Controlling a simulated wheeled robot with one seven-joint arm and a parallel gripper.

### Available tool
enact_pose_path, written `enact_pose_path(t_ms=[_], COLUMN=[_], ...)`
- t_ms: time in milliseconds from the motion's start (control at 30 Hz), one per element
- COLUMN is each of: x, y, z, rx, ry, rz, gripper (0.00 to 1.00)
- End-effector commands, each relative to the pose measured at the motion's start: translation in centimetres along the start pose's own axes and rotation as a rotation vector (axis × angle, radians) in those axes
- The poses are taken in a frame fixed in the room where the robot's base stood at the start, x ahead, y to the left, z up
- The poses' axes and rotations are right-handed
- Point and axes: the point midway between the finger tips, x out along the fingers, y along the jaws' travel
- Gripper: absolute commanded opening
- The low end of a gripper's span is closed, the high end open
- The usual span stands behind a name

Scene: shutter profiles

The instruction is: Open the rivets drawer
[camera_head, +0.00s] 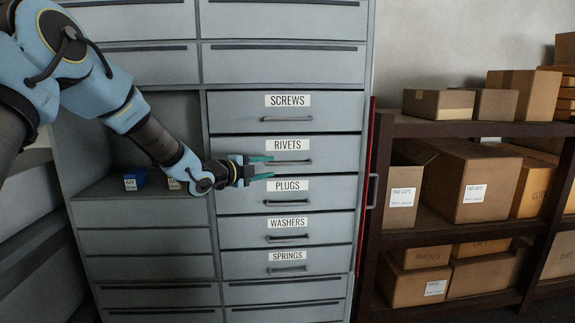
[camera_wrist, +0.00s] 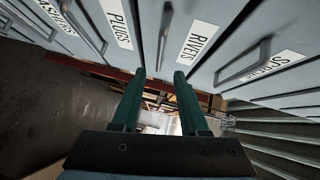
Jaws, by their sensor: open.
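The rivets drawer (camera_head: 235,150) is a grey front in the right column of the cabinet, below the screws drawer and above the plugs drawer. It looks shut. Its bar handle (camera_head: 291,162) lies under the RIVETS label (camera_head: 289,145). My gripper (camera_head: 268,167) is open, its two green fingers one above the other, by the left part of this handle. In the wrist view, the rivets handle (camera_wrist: 165,38) shows just beyond the open fingertips (camera_wrist: 160,76), roughly in line with the gap between them. Contact cannot be told.
The screws drawer (camera_head: 235,110), plugs drawer (camera_head: 235,200), washers drawer (camera_head: 240,236) and springs drawer (camera_head: 240,265) have similar handles. An open cubby at left holds a small blue box (camera_head: 135,181). A brown shelf (camera_head: 440,129) with cardboard boxes stands at right.

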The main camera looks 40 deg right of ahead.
Motion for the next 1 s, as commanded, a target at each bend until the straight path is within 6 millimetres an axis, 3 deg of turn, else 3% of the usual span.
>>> enact_pose_path(t_ms=[500, 700, 1000], x=[8.5, 9.8, 10.0], y=[-0.2, -0.1, 0.1], z=[0.1, 0.2, 0.2], rx=[-0.005, -0.003, -0.004], ry=[-0.003, -0.005, -0.005], rz=[0.001, 0.002, 0.003], gripper=[0.44, 0.44, 0.44])
